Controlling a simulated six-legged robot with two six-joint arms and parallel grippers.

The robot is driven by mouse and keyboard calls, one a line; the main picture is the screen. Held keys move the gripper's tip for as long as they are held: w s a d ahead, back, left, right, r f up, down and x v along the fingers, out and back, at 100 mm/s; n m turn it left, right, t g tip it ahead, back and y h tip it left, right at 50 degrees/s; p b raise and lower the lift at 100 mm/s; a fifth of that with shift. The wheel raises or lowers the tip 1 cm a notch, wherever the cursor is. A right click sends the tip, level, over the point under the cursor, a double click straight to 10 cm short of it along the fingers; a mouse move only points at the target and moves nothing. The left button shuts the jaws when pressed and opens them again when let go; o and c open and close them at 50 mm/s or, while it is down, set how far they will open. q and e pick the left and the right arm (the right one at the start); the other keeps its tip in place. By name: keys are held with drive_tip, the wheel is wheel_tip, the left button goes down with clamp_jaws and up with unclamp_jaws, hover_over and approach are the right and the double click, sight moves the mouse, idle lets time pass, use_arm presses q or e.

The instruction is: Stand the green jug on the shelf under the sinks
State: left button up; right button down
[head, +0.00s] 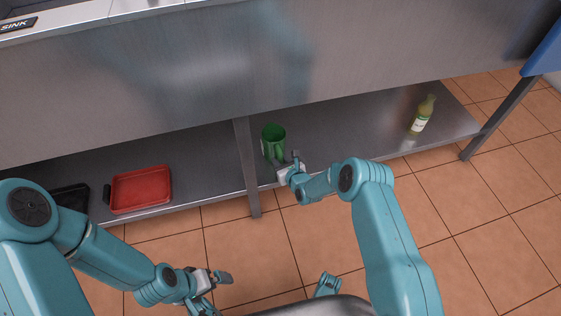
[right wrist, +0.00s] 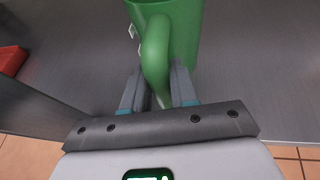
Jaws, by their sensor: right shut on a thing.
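The green jug (head: 273,137) is upright at the shelf (head: 340,135) under the sinks, just right of the middle leg. I cannot tell for sure whether its base touches the shelf. My right gripper (head: 286,166) is at the near side of the jug, shut on its handle. In the right wrist view the jug (right wrist: 186,30) stands beyond the fingers, and its handle passes between the fingertips (right wrist: 158,85). My left gripper (head: 222,282) is low over the floor at the bottom of the head view, away from the shelf; its jaw gap does not show clearly.
A red tray (head: 141,189) lies on the shelf left of the middle leg (head: 246,165), with a black tray (head: 72,196) beside it. A bottle (head: 422,115) stands at the shelf's right end. The shelf between jug and bottle is clear. The sink front hangs above.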

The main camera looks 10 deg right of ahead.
drive_tip(key=c, duration=0.9)
unclamp_jaws()
drive_tip(key=shift+r+p, duration=0.3)
drive_tip(key=shift+p, duration=0.2)
drive_tip(key=s+a+r+n+g+p, duration=0.1)
drive_tip(key=s+r+n+g, duration=0.2)
drive_tip(key=s+n, duration=0.7)
drive_tip(key=s+a+r+n+g+p, duration=0.1)
drive_tip(key=s+n+g, duration=0.4)
drive_tip(key=s+n, duration=0.6)
drive_tip(key=s+a+r+n+g+y+p, duration=0.1)
drive_tip(key=s+r+n+g, duration=0.3)
drive_tip(key=s+n, duration=0.6)
drive_tip(key=shift+s+a+r+g+p, duration=0.15)
drive_tip(key=shift+s+r+p, duration=0.15)
drive_tip(key=shift+s, duration=1.1)
drive_tip(key=shift+s+d+r+g+p, duration=0.1)
drive_tip(key=shift+s+r+p, duration=0.15)
drive_tip(key=shift+s, duration=1.15)
drive_tip(key=shift+s+a+r+g+p, duration=0.1)
drive_tip(key=shift+s+r+g+p, duration=0.15)
drive_tip(key=shift+s, duration=1.15)
